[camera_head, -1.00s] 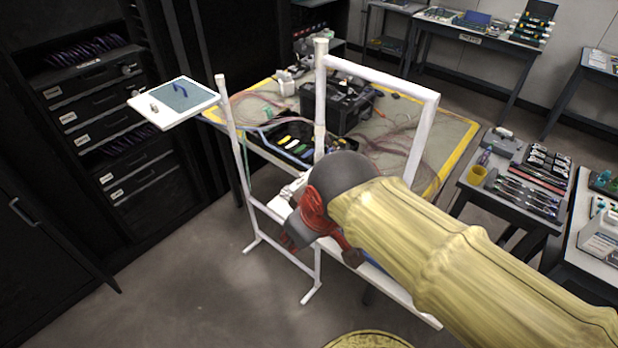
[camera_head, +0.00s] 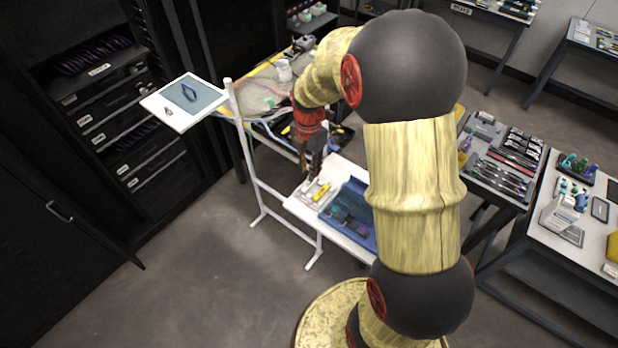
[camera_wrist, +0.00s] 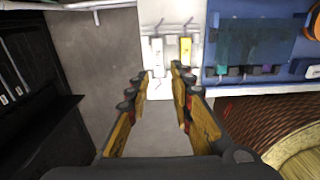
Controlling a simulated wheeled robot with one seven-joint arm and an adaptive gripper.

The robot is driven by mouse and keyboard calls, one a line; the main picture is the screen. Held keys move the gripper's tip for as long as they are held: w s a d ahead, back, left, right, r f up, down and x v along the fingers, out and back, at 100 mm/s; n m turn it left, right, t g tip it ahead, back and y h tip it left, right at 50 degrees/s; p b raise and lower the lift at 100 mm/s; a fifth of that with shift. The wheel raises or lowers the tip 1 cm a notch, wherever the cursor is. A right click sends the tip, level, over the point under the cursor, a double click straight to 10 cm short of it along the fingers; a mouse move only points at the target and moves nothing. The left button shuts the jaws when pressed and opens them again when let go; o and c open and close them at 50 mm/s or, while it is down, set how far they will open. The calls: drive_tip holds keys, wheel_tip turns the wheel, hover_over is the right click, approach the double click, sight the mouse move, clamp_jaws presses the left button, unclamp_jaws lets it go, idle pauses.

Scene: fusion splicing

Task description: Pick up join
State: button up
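My gripper (camera_wrist: 158,80) is open in the wrist view, with its two fingers apart and nothing seen between them. In the head view my gripper (camera_head: 313,168) points down over the left end of a white cart shelf (camera_head: 295,203). A small white piece (camera_wrist: 157,56) and a yellow piece (camera_wrist: 186,50) lie on a white surface just beyond the fingertips. The yellow piece (camera_head: 320,191) also shows in the head view. Thin pale strands (camera_wrist: 168,30) run across near their far ends. I cannot tell which piece is the join.
A blue tray (camera_head: 352,212) with dark items lies on the shelf right of the gripper. A white post (camera_head: 240,140) stands to the left and carries a tablet-like panel (camera_head: 205,92). A cluttered bench (camera_head: 262,80) is behind. Dark cabinets fill the left. Floor in front is clear.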

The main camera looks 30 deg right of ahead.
sight(309, 184)
wheel_tip(309, 184, down, 3)
drive_tip(key=shift+d+r, duration=0.1)
drive_tip(key=shift+r, duration=0.05)
drive_tip(key=f, duration=0.5)
drive_tip(key=shift+w+d, duration=0.15)
drive_tip(key=shift+w, duration=0.1)
drive_tip(key=c, duration=0.3)
clamp_jaws()
